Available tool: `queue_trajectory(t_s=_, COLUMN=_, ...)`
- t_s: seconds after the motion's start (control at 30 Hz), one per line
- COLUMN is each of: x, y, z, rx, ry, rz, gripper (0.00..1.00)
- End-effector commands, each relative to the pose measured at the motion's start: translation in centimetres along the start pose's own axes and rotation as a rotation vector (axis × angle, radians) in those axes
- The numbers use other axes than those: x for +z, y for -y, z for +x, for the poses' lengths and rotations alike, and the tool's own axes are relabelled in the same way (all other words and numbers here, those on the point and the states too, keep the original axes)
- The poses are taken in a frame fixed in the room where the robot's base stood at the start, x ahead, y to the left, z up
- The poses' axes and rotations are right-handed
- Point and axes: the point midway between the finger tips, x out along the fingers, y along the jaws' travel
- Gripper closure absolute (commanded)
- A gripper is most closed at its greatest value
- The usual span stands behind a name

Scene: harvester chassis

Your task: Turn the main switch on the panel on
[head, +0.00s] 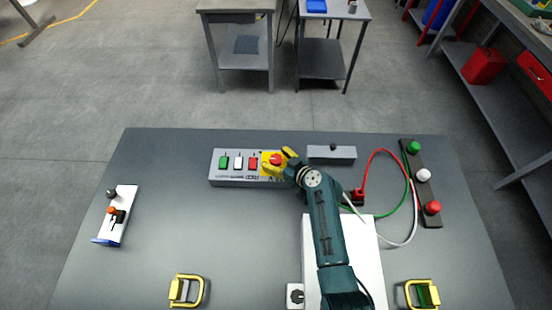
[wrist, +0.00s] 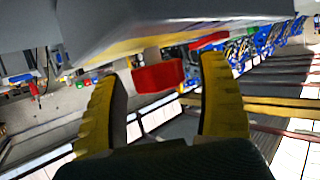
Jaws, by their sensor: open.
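The panel (head: 232,181) is a grey box at the back middle of the table, with green, white and red buttons in a row. At its right end a red knob (head: 276,159) sits on a yellow plate; it looks like the main switch. My gripper (head: 279,162) is at this end, its yellow fingers open on either side of the knob. In the wrist view the red knob (wrist: 158,77) shows between the two open fingers, below the grey panel body (wrist: 170,25). I cannot tell whether the fingers touch it. My arm partly covers the plate.
A grey box with a black knob (head: 332,154) stands just right of my gripper. Further right are red, green and white cables and a strip with green, white and red knobs (head: 423,175). A white switch box (head: 118,214) lies left. The table's left middle is clear.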

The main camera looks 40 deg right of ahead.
Motion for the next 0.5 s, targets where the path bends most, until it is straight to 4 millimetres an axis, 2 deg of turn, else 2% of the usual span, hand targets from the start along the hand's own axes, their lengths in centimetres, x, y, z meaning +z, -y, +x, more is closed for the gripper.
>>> queue_trajectory(t_s=0.03, x=-0.03, y=-0.02, z=-0.02, rx=0.000, ry=0.000, rz=0.000, gripper=0.29)
queue_trajectory(t_s=0.33, x=-0.04, y=-0.02, z=-0.04, rx=0.000, ry=0.000, rz=0.000, gripper=0.87)
queue_trajectory(t_s=0.37, x=-0.03, y=-0.02, z=-0.04, rx=0.000, ry=0.000, rz=0.000, gripper=0.90)
queue_trajectory(t_s=0.5, x=-0.01, y=-0.01, z=-0.04, rx=0.000, ry=0.000, rz=0.000, gripper=0.91)
